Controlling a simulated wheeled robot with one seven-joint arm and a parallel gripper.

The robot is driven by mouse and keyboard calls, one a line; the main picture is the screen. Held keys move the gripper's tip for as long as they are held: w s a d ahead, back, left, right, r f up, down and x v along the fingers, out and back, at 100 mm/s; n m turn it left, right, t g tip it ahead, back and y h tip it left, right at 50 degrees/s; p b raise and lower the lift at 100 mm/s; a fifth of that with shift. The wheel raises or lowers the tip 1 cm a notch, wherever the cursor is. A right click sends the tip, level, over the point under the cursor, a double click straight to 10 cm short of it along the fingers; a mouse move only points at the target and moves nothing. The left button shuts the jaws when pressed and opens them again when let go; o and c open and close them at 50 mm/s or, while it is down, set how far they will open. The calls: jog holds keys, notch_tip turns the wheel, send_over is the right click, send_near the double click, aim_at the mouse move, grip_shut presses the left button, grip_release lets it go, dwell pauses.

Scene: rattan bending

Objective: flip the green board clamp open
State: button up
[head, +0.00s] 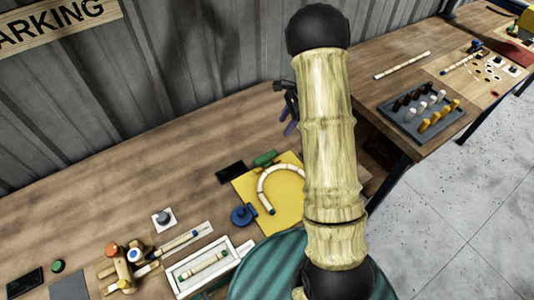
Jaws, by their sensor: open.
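The green board clamp (265,158) sits at the far edge of a yellow board (243,186) in the middle of the head view. It is small here, and I cannot tell whether it is flipped shut or open. A curved rattan piece (262,184) with a dark tip lies on the board beside it. My gripper (286,107) shows as dark fingers, open, just left of my arm and above the clamp in the picture. It is apart from the clamp. My arm hides the rest of the gripper and the board's right side.
A blue clamp-like piece (243,214) sits at the board's left edge. A black block (231,172) lies left of the green clamp. A white tray (177,277) and several small tools stand nearer left. A corrugated wall (150,75) rises behind. The table's back left is clear.

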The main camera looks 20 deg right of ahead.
aim_at(266, 156)
jog(key=p+x, duration=0.5)
jog(key=x, duration=1.2)
jog(key=shift+f, duration=0.1)
jog(key=shift+c, duration=0.3)
